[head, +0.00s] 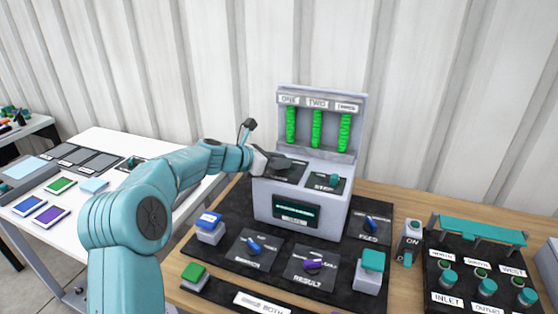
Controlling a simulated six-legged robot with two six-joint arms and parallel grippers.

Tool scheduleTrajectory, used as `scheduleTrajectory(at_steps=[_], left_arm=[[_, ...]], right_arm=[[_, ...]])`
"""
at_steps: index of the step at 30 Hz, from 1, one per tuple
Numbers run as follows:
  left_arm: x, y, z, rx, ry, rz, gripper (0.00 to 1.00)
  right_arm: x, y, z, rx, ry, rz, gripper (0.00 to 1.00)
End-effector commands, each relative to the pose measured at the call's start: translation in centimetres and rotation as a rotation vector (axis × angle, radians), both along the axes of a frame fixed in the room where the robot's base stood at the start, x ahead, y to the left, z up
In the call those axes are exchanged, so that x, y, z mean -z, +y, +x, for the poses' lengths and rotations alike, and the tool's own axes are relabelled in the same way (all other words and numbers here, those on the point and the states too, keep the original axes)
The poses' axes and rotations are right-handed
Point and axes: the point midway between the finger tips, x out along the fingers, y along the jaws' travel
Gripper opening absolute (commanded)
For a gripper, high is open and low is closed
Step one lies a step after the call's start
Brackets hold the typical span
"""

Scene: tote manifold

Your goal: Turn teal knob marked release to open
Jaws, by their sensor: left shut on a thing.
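A grey machine (285,222) with a sloped top stands on a dark mat. My left gripper (286,163) reaches over the left black plate on that top. It is shut on what appears to be the knob there; gripper and wrist hide that knob and its label. A teal knob (335,178) sits uncovered on the right plate, with a label that seems to read STEP. Several more teal knobs stand on the manifold board at right, two marked INLET (447,279) and OUTLET (487,287). I cannot read a release mark anywhere. My right gripper is out of view.
Three green columns (317,129) rise at the machine's back. Blue (210,219), green (194,273) and teal (373,261) buttons and several small knobs surround its front. A teal bar (496,232) spans the manifold board. A white table (110,145) stands at left.

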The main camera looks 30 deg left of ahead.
Motion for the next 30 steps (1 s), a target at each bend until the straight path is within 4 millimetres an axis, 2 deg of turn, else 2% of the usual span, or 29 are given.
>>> scheduleTrajectory(at_steps=[2,3,4,13,17,20,30], left_arm=[[0.0,0.0,0.0,-0.001,0.001,0.001,0.00],[0.0,0.0,0.0,-0.001,0.001,0.000,0.30],[0.0,0.0,0.0,-0.001,0.001,0.000,0.40],[0.0,0.0,-0.1,-0.001,0.000,-0.001,0.41],[-0.4,0.5,-0.9,-0.002,0.000,0.001,0.41],[-1.2,1.2,-2.6,-0.004,-0.002,0.002,0.41],[-4.6,4.3,-10.2,-0.005,0.000,0.001,0.41]], right_arm=[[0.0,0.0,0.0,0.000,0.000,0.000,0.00],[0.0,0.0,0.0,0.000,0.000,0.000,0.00],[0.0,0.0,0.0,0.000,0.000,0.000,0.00],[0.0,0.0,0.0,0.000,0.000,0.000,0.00],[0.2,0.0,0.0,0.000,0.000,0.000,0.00],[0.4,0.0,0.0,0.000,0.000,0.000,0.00],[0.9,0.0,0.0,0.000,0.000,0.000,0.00]])
